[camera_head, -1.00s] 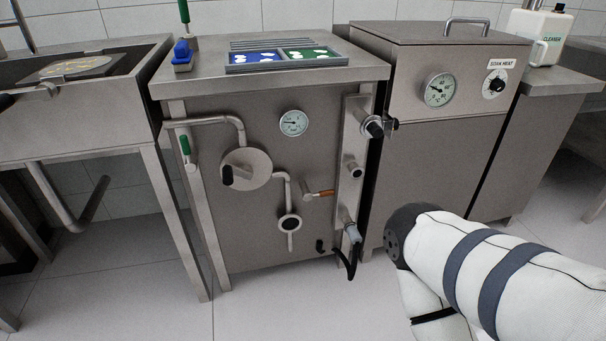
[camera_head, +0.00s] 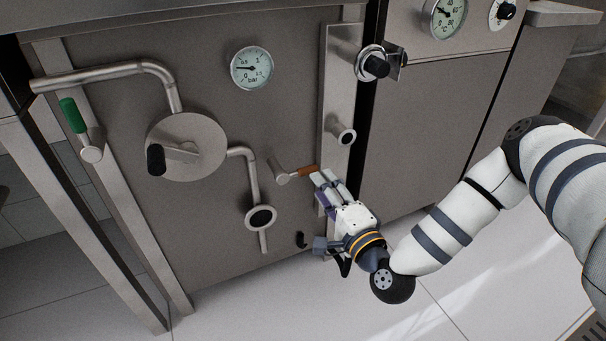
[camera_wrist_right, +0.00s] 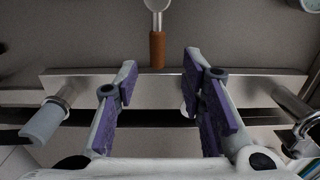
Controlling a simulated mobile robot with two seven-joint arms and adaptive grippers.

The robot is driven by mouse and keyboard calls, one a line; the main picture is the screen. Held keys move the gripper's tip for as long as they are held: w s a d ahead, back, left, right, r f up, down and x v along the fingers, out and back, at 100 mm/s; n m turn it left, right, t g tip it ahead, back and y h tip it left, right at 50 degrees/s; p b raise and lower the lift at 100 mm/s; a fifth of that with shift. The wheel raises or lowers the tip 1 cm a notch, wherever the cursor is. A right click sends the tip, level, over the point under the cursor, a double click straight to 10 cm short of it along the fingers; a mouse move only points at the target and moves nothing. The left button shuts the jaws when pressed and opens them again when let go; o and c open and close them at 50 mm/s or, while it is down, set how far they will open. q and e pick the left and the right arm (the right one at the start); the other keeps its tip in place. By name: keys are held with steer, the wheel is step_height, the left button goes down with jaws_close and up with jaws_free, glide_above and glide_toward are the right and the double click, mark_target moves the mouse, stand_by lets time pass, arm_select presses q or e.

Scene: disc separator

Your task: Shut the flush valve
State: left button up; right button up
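A small valve with a brown-orange lever handle (camera_head: 307,170) sits on the steel front panel. The lever points sideways to the right in the head view. No label on it is readable. In the right wrist view the brown handle (camera_wrist_right: 157,48) points toward me, between and just ahead of the fingertips. My right gripper (camera_head: 322,178) is open and empty, its fingertips close to the handle's free end; contact cannot be told. It also shows in the right wrist view (camera_wrist_right: 160,66) with its fingers spread. My left gripper is out of view.
A green-handled lever (camera_head: 73,115) and a round cover with a black handle (camera_head: 156,160) are at the left. A pressure gauge (camera_head: 252,68) is above. A steel strip (camera_head: 341,80) with knobs (camera_head: 374,66) stands close to my right gripper.

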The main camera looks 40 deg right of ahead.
mark_target(308, 167)
steer(key=b+x, duration=0.1)
steer(key=x, duration=0.6)
steer(key=shift+w+f+b, duration=0.15)
steer(key=shift+w+b, duration=0.2)
steer(key=shift+w, duration=0.05)
jaws_close()
